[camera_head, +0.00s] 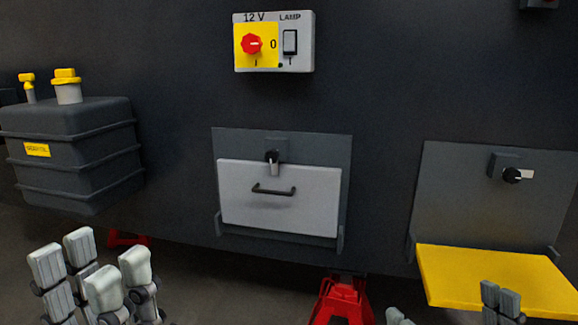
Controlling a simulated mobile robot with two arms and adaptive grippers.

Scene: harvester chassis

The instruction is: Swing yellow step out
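The yellow step (490,272) is at the lower right, folded out from the foot of a grey backing plate (465,205) and roughly level. Above it, a black latch (513,175) has its pale lever turned sideways to the right. My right gripper (448,306) is at the bottom edge, its fingertips wide apart, in front of the step's near part; most of it is out of frame. My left gripper (92,268) is at the lower left, open and empty, well away from the step.
A light grey panel with a black handle (273,189) stands upright in the middle, its latch lever (274,163) pointing down. A dark tank (72,150) is at left, a switch box (274,42) above. Red stands (342,300) are on the floor below.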

